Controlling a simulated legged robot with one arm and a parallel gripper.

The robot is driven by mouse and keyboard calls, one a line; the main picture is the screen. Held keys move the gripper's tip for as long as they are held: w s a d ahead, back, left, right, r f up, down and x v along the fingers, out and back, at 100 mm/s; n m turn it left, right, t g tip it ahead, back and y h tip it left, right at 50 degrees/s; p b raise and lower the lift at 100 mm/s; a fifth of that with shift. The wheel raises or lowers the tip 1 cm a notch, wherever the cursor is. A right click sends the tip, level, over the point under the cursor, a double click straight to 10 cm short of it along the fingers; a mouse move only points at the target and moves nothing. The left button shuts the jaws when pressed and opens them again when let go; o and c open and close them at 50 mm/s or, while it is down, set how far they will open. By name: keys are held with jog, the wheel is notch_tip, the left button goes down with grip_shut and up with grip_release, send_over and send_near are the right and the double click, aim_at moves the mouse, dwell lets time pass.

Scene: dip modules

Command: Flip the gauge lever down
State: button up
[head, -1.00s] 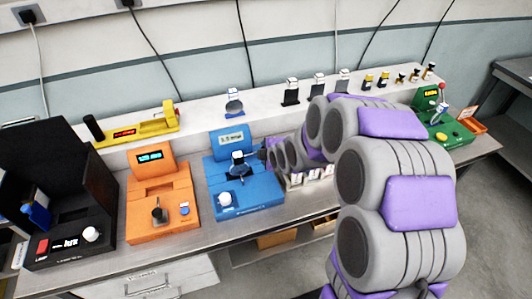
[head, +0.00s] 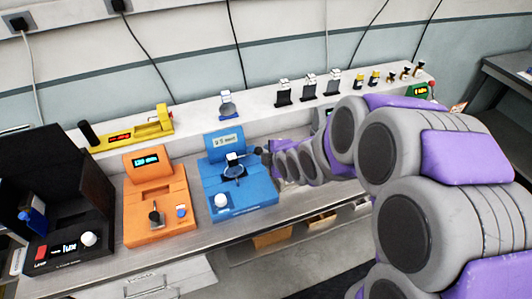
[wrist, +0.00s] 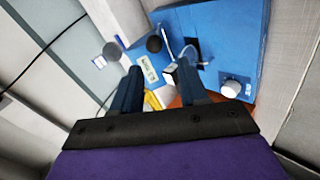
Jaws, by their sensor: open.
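The blue gauge module (head: 240,195) stands on the bench with a lit display (head: 226,142), a white knob (head: 221,200) and a small dark holder with a white-topped piece (head: 234,165). The module fills the upper middle of the wrist view (wrist: 225,30). A black ball knob (wrist: 155,44), seemingly the lever's end, stands up just beyond my fingertips there; its stem is hidden. My gripper (wrist: 160,68) is open, its two dark fingers pointing at the module, with nothing seen held. In the head view my arm comes in from the right and hides the gripper's details.
An orange module (head: 158,205) stands left of the blue one, and a black lamp box (head: 70,245) further left. A yellow instrument (head: 125,135) and several small holders stand on the white shelf (head: 260,118) behind. My arm covers the bench to the right.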

jog(key=v, duration=0.6)
jog(key=shift+s+r, duration=0.15)
jog(key=shift+r, duration=0.05)
dwell(0.4)
jog(key=s+d+m+g+h, duration=0.1)
jog(key=s+d+m+g, duration=0.1)
jog(key=s+m, duration=0.4)
jog(key=s+d+r+m+g+h, duration=0.1)
jog(key=s+m+g, duration=0.4)
jog(key=s, duration=1)
jog(key=s+d+r+m+g+h, duration=0.1)
jog(key=s+d+m+g, duration=0.2)
jog(key=s+m, duration=0.5)
jog(key=s, duration=0.3)
jog(key=shift+d+g, duration=0.4)
jog(key=shift+w, duration=0.1)
